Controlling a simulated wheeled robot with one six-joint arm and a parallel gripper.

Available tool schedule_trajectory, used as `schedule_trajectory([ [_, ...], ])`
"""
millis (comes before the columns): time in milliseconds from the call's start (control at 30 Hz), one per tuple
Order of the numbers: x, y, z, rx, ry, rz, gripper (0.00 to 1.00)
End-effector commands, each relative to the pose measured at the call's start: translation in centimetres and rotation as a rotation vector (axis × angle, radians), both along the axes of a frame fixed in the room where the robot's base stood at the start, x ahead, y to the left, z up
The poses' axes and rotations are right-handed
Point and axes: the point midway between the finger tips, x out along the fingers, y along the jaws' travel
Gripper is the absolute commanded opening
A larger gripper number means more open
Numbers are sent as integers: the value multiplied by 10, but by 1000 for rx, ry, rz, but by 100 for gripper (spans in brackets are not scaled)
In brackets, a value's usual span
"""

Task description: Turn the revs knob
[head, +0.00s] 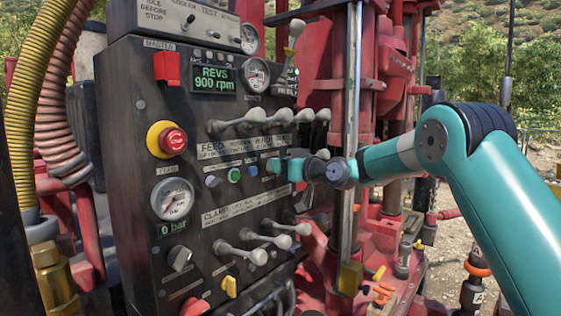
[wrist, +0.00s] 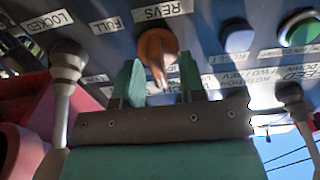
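The revs knob (wrist: 157,48) is orange, with a pointer sticking out toward my gripper, and sits on the dark panel by the REVS label in the wrist view. My gripper (wrist: 160,82) has its two teal fingers apart, one on each side of the knob's pointer. A gap shows between the pointer and each finger; whether the fingertips reach the panel is unclear. In the head view my gripper (head: 283,166) is at the right edge of the panel, and the knob is hidden behind it. The display (head: 214,80) reads REVS 900 rpm.
In the wrist view a blue button (wrist: 239,39) and a green button (wrist: 301,31) are right of the knob, and a lever (wrist: 65,75) is at left. In the head view, levers (head: 265,119) stick out above my gripper and more levers (head: 255,240) below. A metal rod (head: 351,80) stands close by.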

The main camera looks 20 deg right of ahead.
Motion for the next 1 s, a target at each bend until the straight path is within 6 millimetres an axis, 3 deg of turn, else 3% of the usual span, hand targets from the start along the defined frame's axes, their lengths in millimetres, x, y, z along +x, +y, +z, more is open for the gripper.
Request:
schedule_trajectory([
  [167,0,0,0,0,0,0,37],
  [333,0,0,0,0,0,0,0],
  [667,0,-1,-1,19,14,0,0],
  [1000,1,-3,-2,175,126,-1,0],
])
